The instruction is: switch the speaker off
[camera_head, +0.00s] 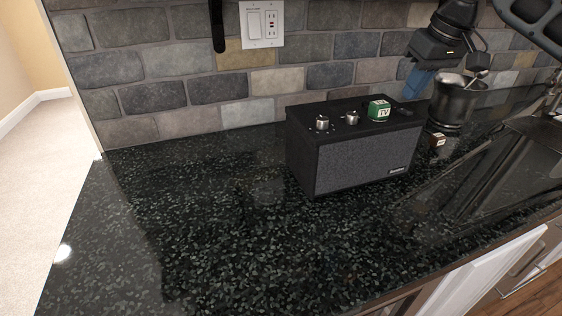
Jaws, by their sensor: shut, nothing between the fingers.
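The speaker (362,163) is a black box with a grey grille. It stands upright on the dark counter against the stone wall. Its top carries two silver knobs, a left one (322,122) and a right one (352,117). Small dark controls near the top's right end are too small to tell apart, and I cannot tell if the speaker is on. My gripper (415,90) hangs behind and above the speaker's right end, blue fingers pointing down. It is shut, holds nothing and appears apart from the speaker.
A sink (545,130) is at far right. The counter's left (200,220) is clear.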

